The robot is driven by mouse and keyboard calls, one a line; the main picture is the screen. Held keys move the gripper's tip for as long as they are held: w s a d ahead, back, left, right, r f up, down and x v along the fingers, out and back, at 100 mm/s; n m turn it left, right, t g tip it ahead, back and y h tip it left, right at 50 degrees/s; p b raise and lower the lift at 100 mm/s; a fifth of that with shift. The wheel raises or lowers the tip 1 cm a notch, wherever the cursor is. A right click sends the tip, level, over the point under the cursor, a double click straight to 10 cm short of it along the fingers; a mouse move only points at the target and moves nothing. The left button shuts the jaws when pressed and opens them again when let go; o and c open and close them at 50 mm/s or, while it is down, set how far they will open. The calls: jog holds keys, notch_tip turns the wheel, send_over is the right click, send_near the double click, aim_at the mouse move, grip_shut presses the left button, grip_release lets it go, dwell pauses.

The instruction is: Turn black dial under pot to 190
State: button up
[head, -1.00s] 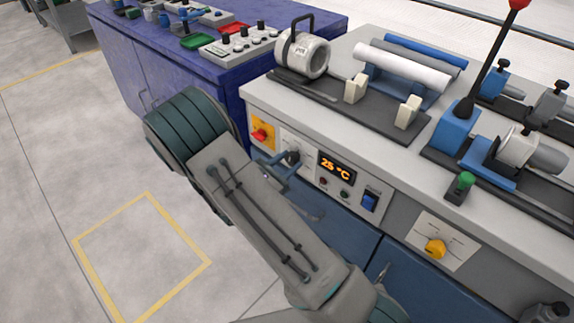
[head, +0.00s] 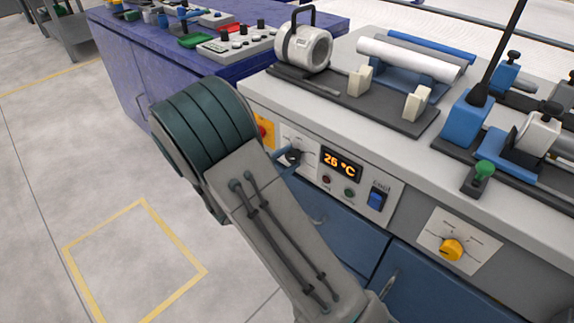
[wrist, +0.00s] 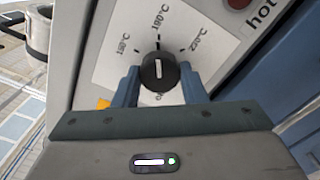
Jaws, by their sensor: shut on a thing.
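The black dial (wrist: 158,72) sits on a white scale plate in the wrist view. The blue-grey fingers of my gripper (wrist: 160,86) are on either side of it, shut on it. Its white line is nearly upright in the picture, toward the middle tick. The scale labels are turned and small; the middle one looks like 190 °C. In the head view the dial (head: 294,155) is partly hidden by my arm and gripper. The white pot (head: 306,48) with a black handle stands on the bench above. The orange display (head: 341,163) reads about 26 °C.
An orange-yellow switch with a red knob (head: 262,131) is left of the dial, partly behind my arm. A blue rocker switch (head: 377,198) and a yellow knob (head: 452,249) are to the right. White and blue pipes (head: 410,58) lie on a bench rack. Floor at left is clear.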

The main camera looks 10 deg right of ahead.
jog(key=shift+f+m, duration=0.1)
jog(key=shift+m, duration=0.2)
dwell(0.4)
jog(key=o, duration=1)
jog(key=shift+s, duration=0.1)
jog(key=p+v, duration=0.2)
jog(key=v, duration=1.1)
jog(key=shift+s+a, duration=0.25)
jog(key=shift+a, duration=0.1)
jog(key=shift+d, duration=0.1)
